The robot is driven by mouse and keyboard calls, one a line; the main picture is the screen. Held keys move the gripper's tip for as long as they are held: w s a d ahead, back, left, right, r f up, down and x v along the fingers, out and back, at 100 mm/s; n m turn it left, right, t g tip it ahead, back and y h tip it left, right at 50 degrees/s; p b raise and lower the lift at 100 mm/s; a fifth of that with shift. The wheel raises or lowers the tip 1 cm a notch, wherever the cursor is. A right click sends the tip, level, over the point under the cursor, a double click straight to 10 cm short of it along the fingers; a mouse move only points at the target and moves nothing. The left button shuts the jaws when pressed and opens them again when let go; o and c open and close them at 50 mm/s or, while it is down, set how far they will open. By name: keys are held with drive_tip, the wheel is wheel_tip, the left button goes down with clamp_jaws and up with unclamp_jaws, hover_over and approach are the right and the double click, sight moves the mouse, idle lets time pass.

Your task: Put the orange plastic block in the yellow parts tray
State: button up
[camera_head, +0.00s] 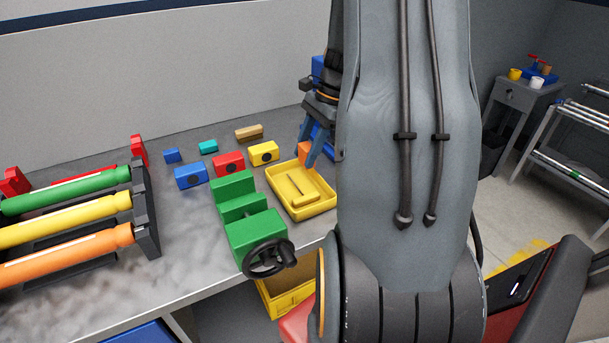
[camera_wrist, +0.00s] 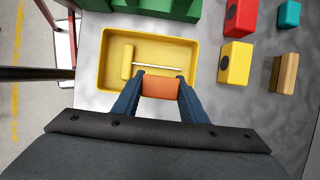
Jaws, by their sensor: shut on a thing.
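The orange plastic block (camera_head: 305,152) is held between the blue fingers of my gripper (camera_head: 312,158). In the wrist view the block (camera_wrist: 161,88) sits between the fingertips (camera_wrist: 160,87), which are shut on it. The yellow parts tray (camera_head: 303,213) stands on the bench, beside and in front of the gripper. In the wrist view the tray (camera_wrist: 104,70) lies beyond the fingers, and the block overlaps its near side. I cannot tell the block's exact height above the tray. My arm hides part of the bench to the right.
A yellow bar with a thin metal rod (camera_wrist: 158,67) lies in the tray. A green vise (camera_head: 250,225) stands left of the tray. Yellow (camera_head: 264,153), red (camera_head: 229,164) and blue (camera_head: 191,176) blocks and a wooden block (camera_head: 249,133) stand nearby. Coloured rollers (camera_head: 70,232) lie at far left.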

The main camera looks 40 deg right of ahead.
drive_tip(key=shift+f+p, duration=0.7)
drive_tip(key=shift+f, duration=2.55)
drive_tip(key=shift+f, duration=0.1)
drive_tip(key=o, duration=1.1)
drive_tip(key=shift+c, duration=0.2)
drive_tip(key=b+v, duration=0.3)
drive_tip(key=v, duration=0.9)
drive_tip(key=shift+s+a, duration=0.1)
